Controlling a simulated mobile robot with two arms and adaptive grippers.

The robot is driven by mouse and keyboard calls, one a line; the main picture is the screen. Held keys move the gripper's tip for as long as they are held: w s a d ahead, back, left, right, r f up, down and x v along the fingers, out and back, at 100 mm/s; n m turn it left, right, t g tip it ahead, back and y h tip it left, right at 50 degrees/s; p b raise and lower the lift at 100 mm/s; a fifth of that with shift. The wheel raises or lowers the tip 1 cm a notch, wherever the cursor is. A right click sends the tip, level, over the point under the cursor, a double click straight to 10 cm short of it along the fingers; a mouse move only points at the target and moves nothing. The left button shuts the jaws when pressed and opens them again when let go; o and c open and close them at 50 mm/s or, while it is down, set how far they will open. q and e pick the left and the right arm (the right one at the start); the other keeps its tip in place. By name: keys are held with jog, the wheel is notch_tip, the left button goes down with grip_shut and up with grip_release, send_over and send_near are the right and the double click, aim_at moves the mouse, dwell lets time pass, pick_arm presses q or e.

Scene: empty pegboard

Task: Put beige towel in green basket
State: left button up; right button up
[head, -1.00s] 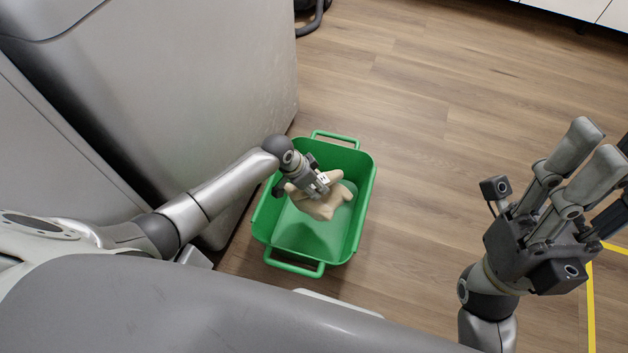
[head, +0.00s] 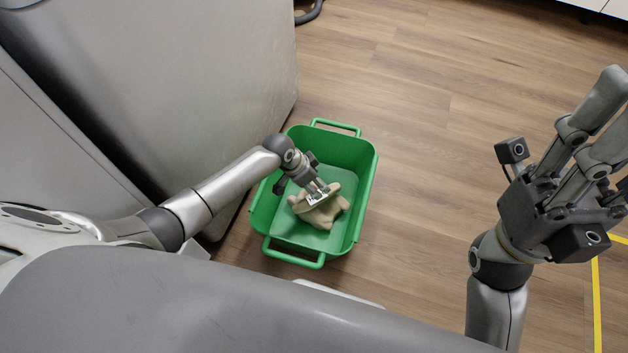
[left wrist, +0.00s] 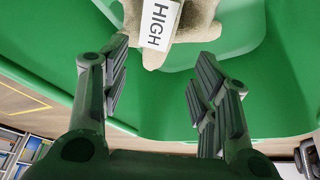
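The beige towel (head: 334,212) lies crumpled inside the green basket (head: 365,190), on its bottom. It carries a white tag, which reads HIGH in the left wrist view. There the towel (left wrist: 203,18) shows at the top, just past the fingertips, with green basket wall (left wrist: 285,60) around it. My left gripper (head: 315,190) is down over the basket at the towel. In the left wrist view its fingers (left wrist: 160,62) are spread, with no towel between them. My right gripper (head: 612,118) is raised at the right edge, fingers apart and empty, far from the basket.
A large grey cabinet-like body (head: 220,70) stands left of the basket, close to it. Wooden floor (head: 440,150) is clear between the basket and my right arm. A yellow floor line (head: 597,300) runs at the lower right. A dark hose-like object (head: 309,13) lies at the top.

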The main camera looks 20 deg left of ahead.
dwell(0.3)
pick_arm(q)
jog(key=v, duration=0.7)
jog(key=shift+r, duration=0.25)
dwell(0.5)
